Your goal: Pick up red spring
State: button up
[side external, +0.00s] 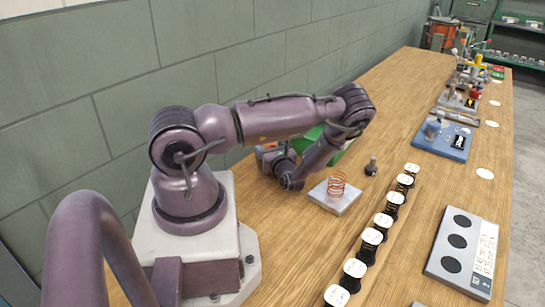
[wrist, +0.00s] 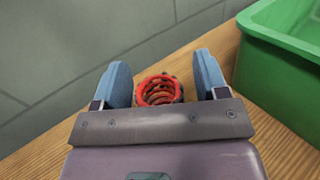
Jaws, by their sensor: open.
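A red spring (wrist: 160,93) shows in the wrist view as a ring of coils seen nearly end-on, between the two blue fingers of my gripper (wrist: 160,68). A gap shows between the spring and each finger. My gripper is open, and its front plate hides the near part of the spring. In the side external view my gripper (side external: 268,152) is low over the table near the wall, partly hidden by my arm. The red spring cannot be made out there. A copper-orange spring (side external: 337,184) stands upright on a pale plate (side external: 341,204), to the right of my gripper.
A green bin (wrist: 262,62) is close on the right in the wrist view, and partly hidden behind my arm in the side view (side external: 310,139). A dark small part (side external: 371,167) stands beyond the plate. A row of white-topped black holders (side external: 371,236) runs along the table.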

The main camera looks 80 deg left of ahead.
jog(key=shift+a, duration=0.1)
jog(key=shift+c, duration=0.5)
jog(key=c, duration=0.9)
jog(key=shift+c, duration=0.2)
jog(key=shift+r, duration=0.1)
